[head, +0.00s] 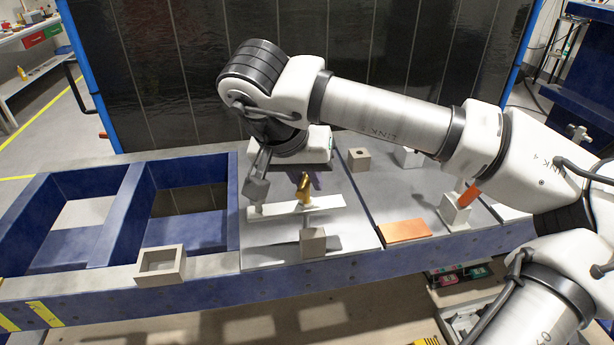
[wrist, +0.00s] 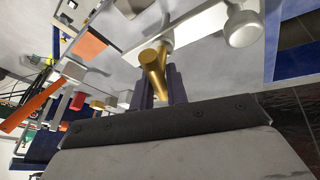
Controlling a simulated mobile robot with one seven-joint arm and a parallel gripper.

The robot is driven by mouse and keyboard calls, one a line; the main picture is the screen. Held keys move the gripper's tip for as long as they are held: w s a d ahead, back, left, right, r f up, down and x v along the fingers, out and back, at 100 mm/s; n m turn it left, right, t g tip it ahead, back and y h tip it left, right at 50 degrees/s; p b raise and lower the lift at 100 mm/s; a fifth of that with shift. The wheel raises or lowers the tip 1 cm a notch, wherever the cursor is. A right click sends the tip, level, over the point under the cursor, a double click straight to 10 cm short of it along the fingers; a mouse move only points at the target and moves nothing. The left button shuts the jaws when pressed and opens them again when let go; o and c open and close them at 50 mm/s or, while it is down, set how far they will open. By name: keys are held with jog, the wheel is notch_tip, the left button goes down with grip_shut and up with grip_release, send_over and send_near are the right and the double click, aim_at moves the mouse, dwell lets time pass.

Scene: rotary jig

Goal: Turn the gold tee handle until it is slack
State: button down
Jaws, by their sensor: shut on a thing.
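The gold tee handle (head: 304,190) stands upright on a pale flat bar (head: 272,210) on the grey plate. In the wrist view the gold handle (wrist: 153,62) shows large, with its crossbar pointing toward the camera. My gripper (wrist: 163,84) has dark purple fingers on either side of the handle, shut on it. In the head view my wrist is above and behind the handle, and the fingers are mostly hidden. I cannot see whether the handle is tight or slack.
A small grey block (head: 312,242) stands in front. An orange plate (head: 404,231) lies to the right. An open grey box (head: 161,264) sits on the blue frame's front rail.

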jog(key=shift+s+f, duration=0.1)
jog(key=shift+f, duration=0.05)
jog(key=c, duration=1.4)
grip_release()
jog(key=shift+r, duration=0.2)
jog(key=b+v, duration=0.1)
jog(key=v, duration=1.2)
jog(key=shift+s+r, duration=0.15)
jog(key=shift+r, duration=0.1)
